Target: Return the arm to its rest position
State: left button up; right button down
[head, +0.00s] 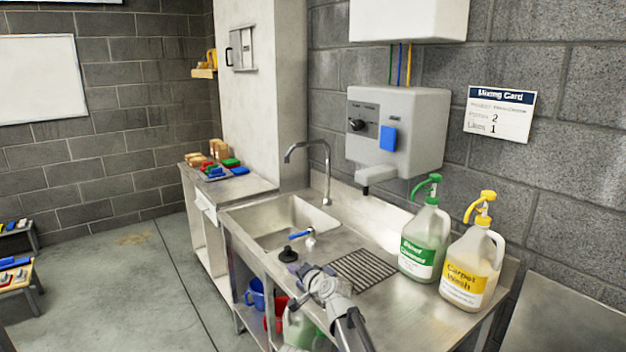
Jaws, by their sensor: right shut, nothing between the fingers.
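My right arm reaches in from the bottom of the head view. Its gripper (306,276) is shut and empty, over the front edge of the steel counter (402,300). It is near a small black plunger-like piece (288,254) and a small blue-handled fitting (301,236), and I see no hold on either. My left gripper is not in view.
A sink (275,218) with a tall faucet (327,165) is behind the gripper. A green-topped jug (424,245) and a yellow-topped jug (473,265) stand at right. A grey dispenser (415,130) hangs above. A blue bucket (255,293) sits below the counter. Open floor lies left.

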jog(key=s+d+f+n+g+h, duration=0.25)
jog(key=s+d+f+g, duration=0.2)
jog(key=s+d, duration=0.5)
jog(key=s+d+f+n+g+h, duration=0.25)
jog(key=s+d+f, duration=0.35)
jog(key=s, duration=0.6)
jog(key=s+d+f+n+g+h, duration=0.25)
jog(key=s+d+f+g, duration=0.35)
jog(key=s, duration=0.4)
jog(key=s+a+f+n+h+b, duration=0.1)
jog(key=s+a+f+n+b, duration=0.4)
jog(key=a+f+b, duration=0.45)
notch_tip(320, 180, up, 14)
jog(key=s+p, duration=0.1)
jog(key=p, duration=1.1)
jog(key=shift+m, duration=0.45)
jog(key=shift+a+f, duration=0.1)
